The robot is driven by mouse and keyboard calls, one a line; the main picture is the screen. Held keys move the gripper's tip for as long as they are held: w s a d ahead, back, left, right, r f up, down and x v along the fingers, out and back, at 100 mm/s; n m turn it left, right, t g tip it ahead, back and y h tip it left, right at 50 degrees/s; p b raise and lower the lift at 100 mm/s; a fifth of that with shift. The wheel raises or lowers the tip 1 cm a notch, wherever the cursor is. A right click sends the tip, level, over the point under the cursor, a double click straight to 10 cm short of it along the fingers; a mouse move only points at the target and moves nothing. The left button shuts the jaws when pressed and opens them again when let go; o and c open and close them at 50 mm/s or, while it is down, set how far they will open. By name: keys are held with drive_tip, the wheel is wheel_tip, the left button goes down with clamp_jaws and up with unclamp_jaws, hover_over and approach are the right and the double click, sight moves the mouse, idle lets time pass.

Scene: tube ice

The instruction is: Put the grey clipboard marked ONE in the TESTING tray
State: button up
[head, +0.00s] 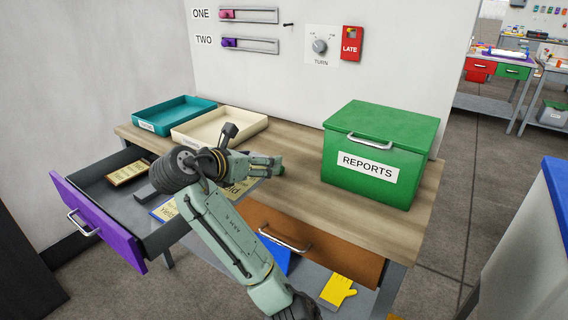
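A teal tray (171,113) and a cream tray (253,123) sit at the back left of the wooden table. Their front labels are too small to read, so I cannot tell which is TESTING. A greyish board with a tan lettered sheet (238,190) shows partly behind my arm at the table's front edge. It may be the grey clipboard; no ONE mark is readable. My gripper (272,165) is over the table, right of and in front of the cream tray. Its fingers are small and partly hidden, so its opening and any hold are unclear.
An open purple-fronted drawer (98,222) at left holds a brown plaque (127,172) and other partly hidden items. A green REPORTS box (379,150) stands at right. An orange-brown drawer (320,248) is below.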

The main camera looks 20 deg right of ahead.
drive_tip(key=w+d+p, duration=0.1)
drive_tip(key=w+d, duration=0.2)
drive_tip(key=w+d+f+p, duration=0.1)
drive_tip(key=w+d, duration=0.2)
drive_tip(key=d, duration=0.1)
drive_tip(key=w+d+p, duration=0.2)
drive_tip(key=w+d, duration=0.1)
drive_tip(key=shift+w+d+f, duration=0.2)
drive_tip(key=shift+w+d, duration=0.1)
drive_tip(key=shift+w, duration=0.05)
drive_tip(key=shift+f+p, duration=0.6)
drive_tip(key=shift+f, duration=1.2)
drive_tip(key=shift+f, duration=0.15)
drive_tip(key=o, duration=1.2)
drive_tip(key=shift+a+r, duration=0.15)
drive_tip(key=shift+r, duration=0.05)
drive_tip(key=b+v, duration=0.2)
drive_tip(key=v, duration=0.9)
drive_tip(key=shift+s+a+r+b, duration=0.1)
drive_tip(key=shift+s+a+b, duration=0.1)
drive_tip(key=shift+s+b, duration=0.15)
